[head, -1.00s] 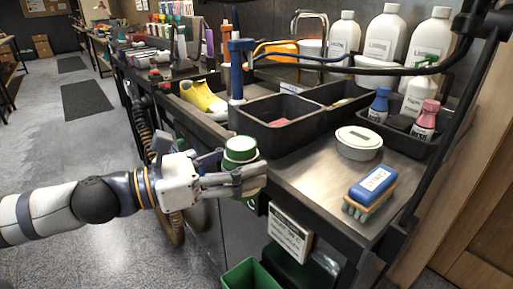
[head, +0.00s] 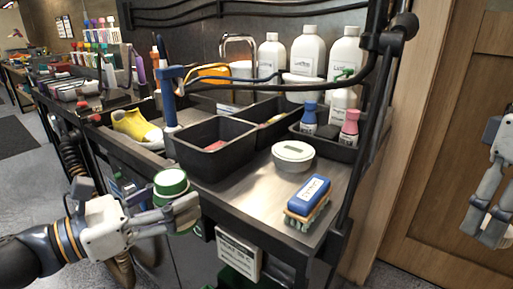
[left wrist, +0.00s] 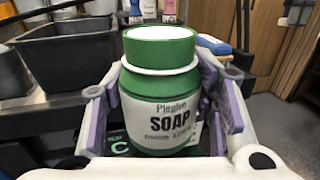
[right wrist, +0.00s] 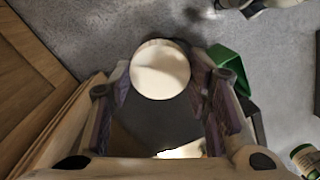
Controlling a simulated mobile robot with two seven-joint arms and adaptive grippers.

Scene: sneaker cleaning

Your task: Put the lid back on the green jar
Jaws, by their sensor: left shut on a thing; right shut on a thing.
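The green jar (head: 171,186), with a white ring and a SOAP label, is upright in my left gripper (head: 178,214), in front of the cart's edge. It fills the middle of the left wrist view (left wrist: 160,95), between both fingers. My right gripper (head: 490,215) is at the far right of the head view, well apart from the jar. It is shut on a pale round disc, apparently the lid (right wrist: 160,69), held between its fingertips above the floor.
The metal cart top (head: 238,205) holds a black bin (head: 208,160), a round white container (head: 293,155) and a blue brush (head: 309,195). White bottles (head: 306,55) stand behind. A black post and hose (head: 365,100) rise at the cart's right end. A green bin (right wrist: 232,68) is on the floor.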

